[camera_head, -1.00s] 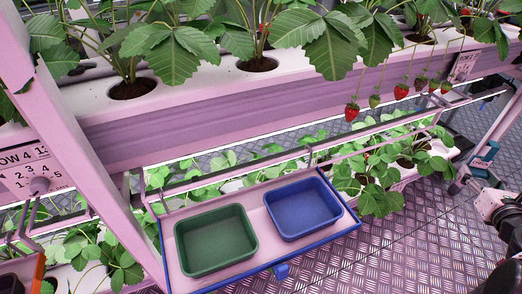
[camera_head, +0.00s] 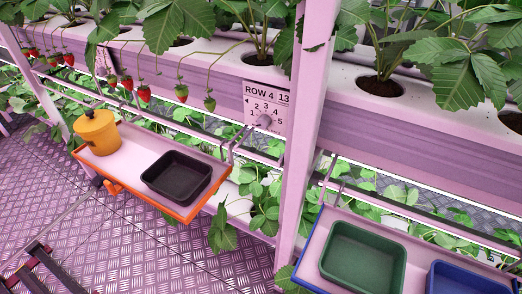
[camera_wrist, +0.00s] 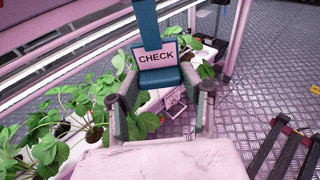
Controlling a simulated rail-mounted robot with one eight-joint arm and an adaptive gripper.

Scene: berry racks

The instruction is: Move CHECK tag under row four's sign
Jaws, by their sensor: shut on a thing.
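The CHECK tag (camera_wrist: 157,57) is a white plate with black letters on a teal-blue body with a tall upright strap. In the wrist view my gripper (camera_wrist: 160,82) is shut on it, and the tag stands upright, its lettering facing the camera. Row four's sign (camera_head: 266,106), a white plate reading ROW 4 13 with small numbers, is fixed to the pink gutter left of a post in the head view. My gripper and the tag are outside the head view.
An orange-edged shelf (camera_head: 190,211) below the sign carries an orange pot (camera_head: 98,132) and a black tray (camera_head: 177,177). Right of the pink post (camera_head: 301,130) are a green tray (camera_head: 362,258) and a blue tray (camera_head: 460,279). Strawberries (camera_head: 143,93) hang at left.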

